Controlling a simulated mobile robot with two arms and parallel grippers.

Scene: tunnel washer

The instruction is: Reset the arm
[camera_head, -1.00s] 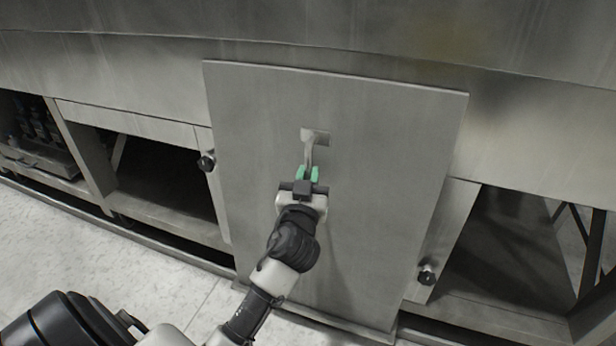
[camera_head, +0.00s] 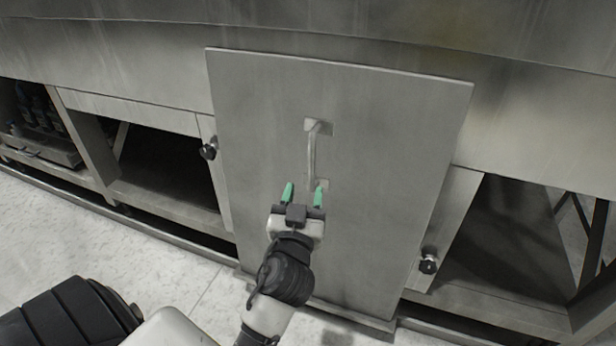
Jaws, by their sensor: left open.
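My left gripper (camera_head: 303,195) is open and empty, with its two green fingertips spread apart. It is just below the lower end of a vertical metal handle (camera_head: 311,155). The handle is fixed on a large grey metal door panel (camera_head: 390,170). The right fingertip overlaps the handle's lower mount in the picture; I cannot tell whether they touch. My left arm (camera_head: 283,275) comes up from the lower left in front of the panel. My right gripper is not in view.
Dark knobs stand left (camera_head: 209,149) and right (camera_head: 428,264) of the panel. Open compartments lie on both sides. Bottles (camera_head: 35,112) stand on a shelf at the far left. The light floor (camera_head: 120,255) at the lower left is clear.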

